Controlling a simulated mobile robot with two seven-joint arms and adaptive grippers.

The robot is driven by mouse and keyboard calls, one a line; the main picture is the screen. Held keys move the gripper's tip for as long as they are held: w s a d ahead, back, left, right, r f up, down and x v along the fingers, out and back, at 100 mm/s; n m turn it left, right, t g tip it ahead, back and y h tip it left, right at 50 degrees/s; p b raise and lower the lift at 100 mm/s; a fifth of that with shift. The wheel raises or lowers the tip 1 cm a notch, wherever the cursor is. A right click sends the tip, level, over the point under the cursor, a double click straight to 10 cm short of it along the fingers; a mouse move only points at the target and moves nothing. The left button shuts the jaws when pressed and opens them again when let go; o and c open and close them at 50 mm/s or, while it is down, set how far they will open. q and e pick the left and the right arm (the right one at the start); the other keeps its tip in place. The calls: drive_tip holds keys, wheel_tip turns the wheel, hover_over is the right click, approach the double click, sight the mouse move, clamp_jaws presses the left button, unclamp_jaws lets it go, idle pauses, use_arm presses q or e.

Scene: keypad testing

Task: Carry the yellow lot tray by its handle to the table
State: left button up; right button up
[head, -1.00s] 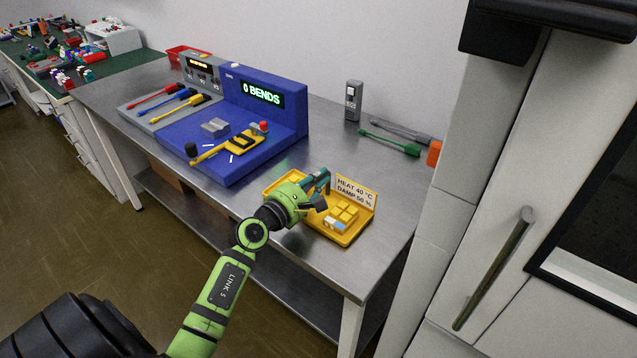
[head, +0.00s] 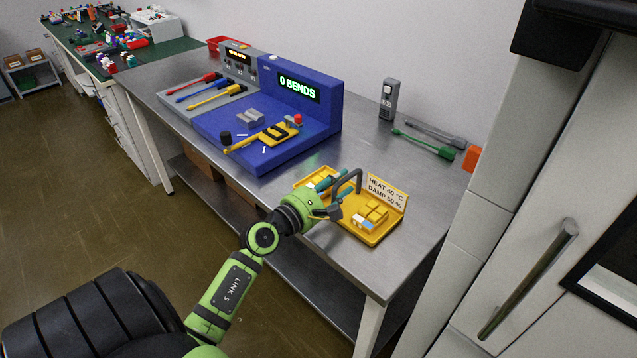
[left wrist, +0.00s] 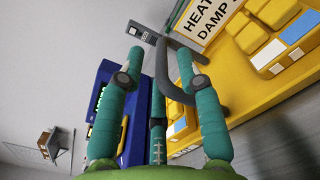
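The yellow lot tray (head: 384,233) lies on the metal table near its right end. It holds yellow blocks and a sign reading heat 40 °C, damp 50 %. Its dark grey arched handle (head: 358,173) rises from the tray. My left gripper (head: 342,182) is at the handle, over the tray's left part, with its teal fingers apart. In the left wrist view the gripper (left wrist: 160,60) also shows spread fingers, with the handle (left wrist: 171,80) between or just beyond them; contact cannot be told. My right gripper is not in view.
A blue console (head: 325,110) stands to the left. A cabinet with a bar handle (head: 530,275) bounds the right side.

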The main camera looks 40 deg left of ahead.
use_arm(q)
drive_tip(key=s, duration=0.4)
drive_tip(key=s+b, duration=0.1)
drive_tip(key=s, duration=0.1)
drive_tip(key=shift+s+a+f, duration=0.15)
drive_tip(key=shift+s+a, duration=0.05)
drive_tip(key=shift+a, duration=0.05)
drive_tip(key=shift+s, duration=0.65)
